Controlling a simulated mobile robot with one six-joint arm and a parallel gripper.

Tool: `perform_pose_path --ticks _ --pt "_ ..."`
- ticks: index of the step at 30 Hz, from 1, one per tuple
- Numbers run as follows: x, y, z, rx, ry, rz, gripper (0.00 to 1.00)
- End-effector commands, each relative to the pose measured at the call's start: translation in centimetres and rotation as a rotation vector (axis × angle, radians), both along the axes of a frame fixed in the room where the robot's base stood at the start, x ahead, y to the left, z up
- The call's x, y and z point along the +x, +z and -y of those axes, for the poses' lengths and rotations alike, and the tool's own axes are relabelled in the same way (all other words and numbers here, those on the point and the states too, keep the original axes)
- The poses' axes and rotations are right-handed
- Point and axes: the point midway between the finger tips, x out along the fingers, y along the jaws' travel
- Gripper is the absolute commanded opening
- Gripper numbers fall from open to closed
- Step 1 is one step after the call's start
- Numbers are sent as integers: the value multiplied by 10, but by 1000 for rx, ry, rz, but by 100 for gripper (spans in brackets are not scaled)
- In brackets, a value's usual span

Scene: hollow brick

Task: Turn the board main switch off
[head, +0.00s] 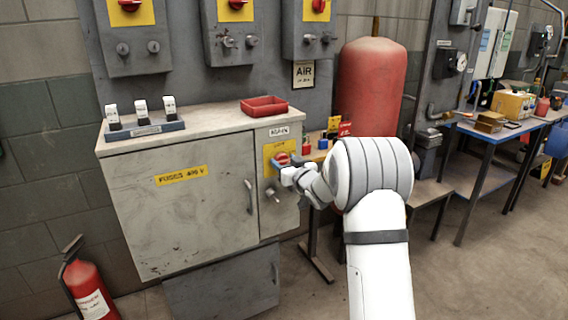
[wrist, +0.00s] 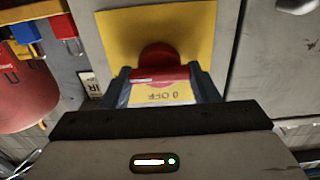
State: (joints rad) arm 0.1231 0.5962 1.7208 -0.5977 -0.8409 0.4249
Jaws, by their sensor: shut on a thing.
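The board main switch is a red rotary knob (head: 282,158) on a yellow plate (head: 270,150), on the narrow right-hand panel of the grey cabinet. In the wrist view, the red knob (wrist: 158,56) stands out from its yellow plate (wrist: 205,25). My gripper (head: 281,170) reaches it from the right in the head view. In the wrist view its two fingers (wrist: 160,78) are shut on the knob's red handle, one on each side. The label "0 OFF" shows upside down between the fingers. In the head view, my gripper partly hides the switch.
The cabinet top (head: 205,125) holds a red tray (head: 264,106) and a rack of several white-topped pieces (head: 143,119). Three boxes with red knobs hang above. A red tank (head: 371,85) stands behind my arm, and a fire extinguisher (head: 88,285) stands at lower left.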

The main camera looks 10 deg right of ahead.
Motion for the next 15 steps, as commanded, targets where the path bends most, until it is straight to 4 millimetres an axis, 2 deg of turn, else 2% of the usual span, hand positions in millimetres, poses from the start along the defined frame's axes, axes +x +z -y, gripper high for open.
perform_pose_path --ticks 8,15 --pt "-1 -3 0 -64 5 23 32" --pt "-1 -5 -1 -223 4 77 32"
